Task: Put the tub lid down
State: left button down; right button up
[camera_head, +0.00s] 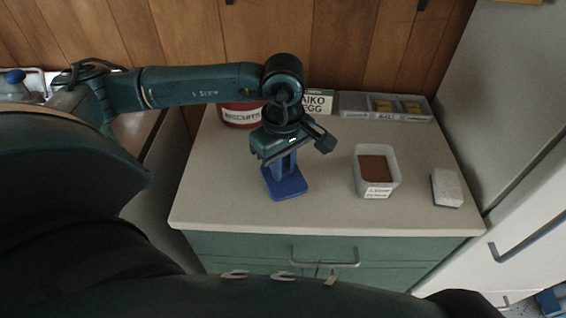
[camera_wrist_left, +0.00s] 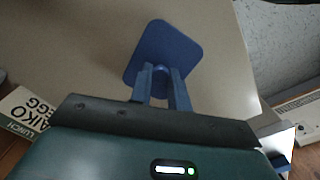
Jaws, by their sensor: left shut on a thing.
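The blue tub lid (camera_head: 289,190) is a flat, rounded square with a small knob on top. It is low over the counter at its front left; I cannot tell whether it touches the surface. My left gripper (camera_head: 282,170) points down above it, shut on its knob. In the left wrist view the lid (camera_wrist_left: 165,42) lies beyond the fingertips (camera_wrist_left: 161,76), with the knob between them. A white open tub (camera_head: 362,180) with brown contents and a label stands to the right of the lid. My right gripper is not in view.
Along the back of the pale counter (camera_head: 225,200) stand a red biscuits tin (camera_head: 241,116), an egg noodle box (camera_head: 317,102) and a grey tray (camera_head: 355,113) with packets. A light block (camera_head: 446,188) lies at the right. The counter between lid and tub is clear.

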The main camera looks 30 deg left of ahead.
pick_arm(q)
jog(key=shift+f, duration=0.25)
jog(key=c, duration=1.3)
grip_release()
jog(key=shift+r, duration=0.1)
jog(key=shift+r, duration=0.4)
notch_tip(320, 180, up, 12)
jog(key=shift+f+b, duration=0.2)
jog(key=shift+b, duration=0.15)
